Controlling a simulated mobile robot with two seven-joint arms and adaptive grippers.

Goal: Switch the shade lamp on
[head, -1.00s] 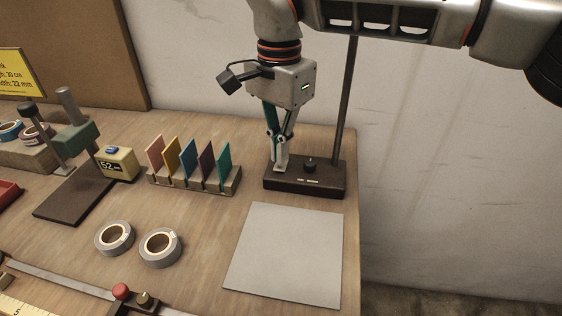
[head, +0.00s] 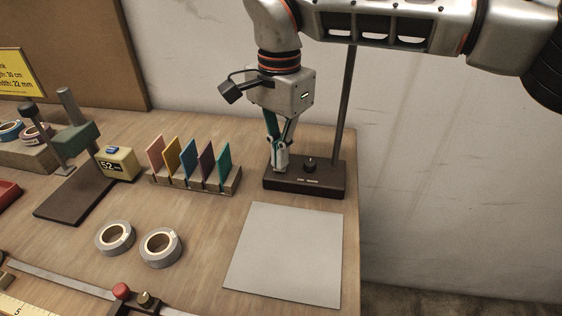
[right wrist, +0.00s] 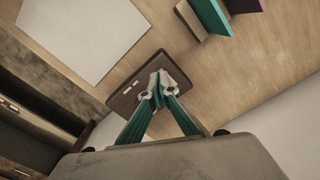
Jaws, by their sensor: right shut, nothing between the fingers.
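The shade lamp shows as a dark brown base (head: 325,182) with a grey pole (head: 346,105) rising from its back; its shade is out of the head view. A small black knob (head: 310,164) stands on top of the base, with light markings in front of it. My right gripper (head: 281,170) points down at the left end of the base, left of the knob, fingers shut and empty. In the right wrist view the shut fingertips (right wrist: 158,82) are over the lamp base (right wrist: 125,98) and hide part of it; I cannot tell whether they touch it. My left gripper is not in view.
A rack of coloured cards (head: 205,180) stands just left of the lamp base. A pale square sheet (head: 285,255) lies in front. Two grey tape rolls (head: 160,247) lie to the left. The wall is close behind, and the table's right edge is near the base.

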